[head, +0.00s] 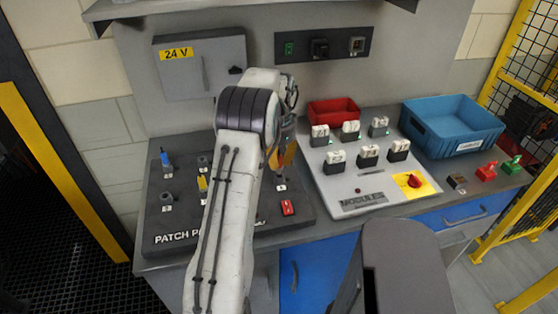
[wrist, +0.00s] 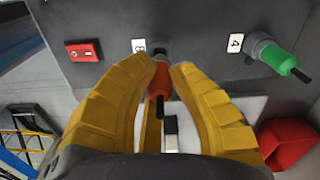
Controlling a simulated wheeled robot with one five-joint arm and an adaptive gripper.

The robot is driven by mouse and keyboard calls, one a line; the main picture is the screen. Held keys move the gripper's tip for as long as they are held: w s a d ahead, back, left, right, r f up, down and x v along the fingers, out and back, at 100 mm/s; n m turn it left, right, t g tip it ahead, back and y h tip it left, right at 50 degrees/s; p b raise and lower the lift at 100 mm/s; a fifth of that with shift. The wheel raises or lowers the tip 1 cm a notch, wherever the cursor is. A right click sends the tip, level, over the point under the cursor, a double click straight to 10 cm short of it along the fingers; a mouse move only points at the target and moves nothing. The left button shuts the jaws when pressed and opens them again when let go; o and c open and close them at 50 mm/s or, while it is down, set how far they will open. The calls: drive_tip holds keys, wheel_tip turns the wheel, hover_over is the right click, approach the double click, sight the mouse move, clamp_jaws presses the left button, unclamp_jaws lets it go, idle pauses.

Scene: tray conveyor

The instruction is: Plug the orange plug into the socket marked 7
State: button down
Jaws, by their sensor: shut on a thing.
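My gripper (wrist: 164,70) has its yellow fingers closed around the orange plug (wrist: 160,82) in the wrist view. The plug's dark tip points toward the camera. A grey socket collar shows just behind the plug, beside a label (wrist: 138,46) that looks like 8; whether the plug is seated in it I cannot tell. In the head view my gripper (head: 281,160) hangs over the right side of the patch panel (head: 240,240). No socket legibly marked 7 shows; my arm covers the middle of the panel.
A green plug (wrist: 278,60) sits in the socket marked 4. A blue plug (head: 165,159) and a yellow plug (head: 202,184) stand at the panel's left. A red switch (head: 288,208) lies near its front. The modules board (head: 345,190) and blue bin (head: 450,125) are to the right.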

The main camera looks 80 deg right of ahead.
drive_tip(key=shift+r, duration=0.2)
drive_tip(key=shift+r+p, duration=1.8)
drive_tip(key=shift+r, duration=0.05)
drive_tip(key=shift+r, duration=0.1)
drive_tip(key=shift+r, duration=0.1)
